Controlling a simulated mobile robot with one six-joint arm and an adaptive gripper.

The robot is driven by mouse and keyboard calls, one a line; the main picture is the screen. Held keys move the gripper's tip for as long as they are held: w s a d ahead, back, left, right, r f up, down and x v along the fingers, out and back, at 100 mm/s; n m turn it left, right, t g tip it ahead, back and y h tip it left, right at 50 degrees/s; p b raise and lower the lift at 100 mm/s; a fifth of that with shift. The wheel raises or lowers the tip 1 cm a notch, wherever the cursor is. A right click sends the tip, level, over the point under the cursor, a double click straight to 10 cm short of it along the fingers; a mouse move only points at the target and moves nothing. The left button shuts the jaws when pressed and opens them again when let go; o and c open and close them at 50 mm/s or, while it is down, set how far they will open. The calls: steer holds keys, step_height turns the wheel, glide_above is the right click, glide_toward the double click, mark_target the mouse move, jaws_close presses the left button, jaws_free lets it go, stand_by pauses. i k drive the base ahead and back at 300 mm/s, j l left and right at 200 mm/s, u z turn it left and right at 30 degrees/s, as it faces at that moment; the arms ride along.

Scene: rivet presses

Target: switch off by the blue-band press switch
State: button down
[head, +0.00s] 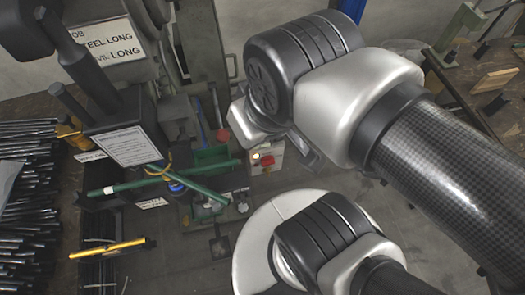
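A small pale switch box (277,153) with a red part and a small lit yellow lamp stands near the middle of the head view, just below my wrist. A blue band (176,187) shows on a dark upright part of the press at its left, beneath green bars. My gripper (304,148) is mostly hidden behind my wrist; only a dark grey piece of it seems to show, close to the right of the switch box in the picture. I cannot tell whether it touches the box or whether its fingers are open.
Green bars (165,178) and a yellow-handled bar (108,248) stick out around the press. A sign (108,42) hangs on the press at upper left. Many dark rods (28,200) lie at the far left. A wooden bench (490,85) stands at upper right.

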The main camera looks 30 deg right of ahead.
mark_target(268, 160)
steer(key=k+j+z, duration=0.3)
steer(key=k+j, duration=0.2)
steer(key=k+j+z, duration=0.35)
steer(key=k+j, duration=0.2)
